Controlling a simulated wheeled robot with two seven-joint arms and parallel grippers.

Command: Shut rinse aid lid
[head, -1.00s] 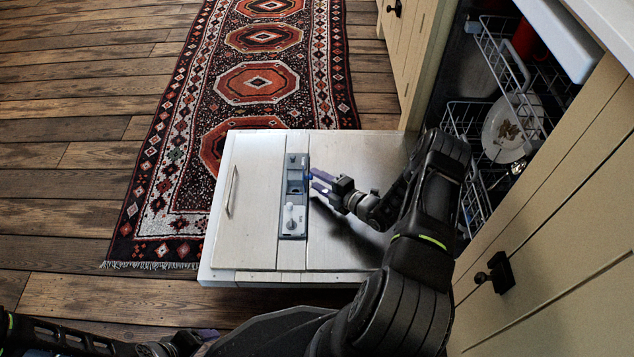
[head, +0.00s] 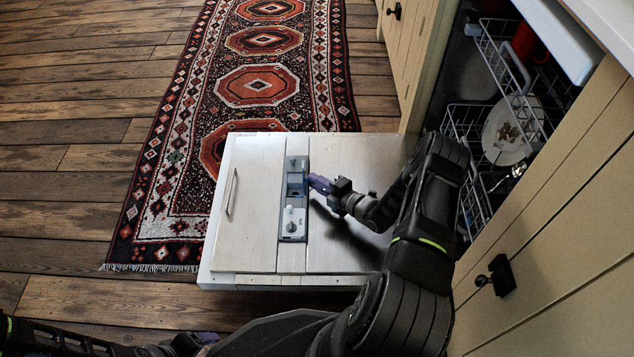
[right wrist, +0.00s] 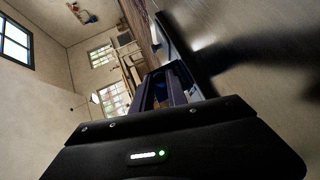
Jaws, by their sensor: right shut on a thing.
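The dishwasher's dispenser panel (head: 293,222) is a grey strip set in the lowered door (head: 345,250), with a white round knob on its near part and a dark compartment farther back. My right gripper (head: 318,184) is at the panel's right edge beside the compartment, its fingers shut on the small blue rinse aid lid, which they mostly hide. A bit of blue shows between the fingers in the right wrist view (right wrist: 160,92). The lid's exact angle is hard to tell. My left gripper (head: 207,339) is low in the head view, mostly hidden, its fingers unclear.
The open dishwasher with wire racks (head: 462,122) and a white plate (head: 511,130) is at the right. Cream cabinet fronts (head: 560,225) stand close to my right arm. A patterned rug (head: 257,85) lies on the wooden floor beyond the door.

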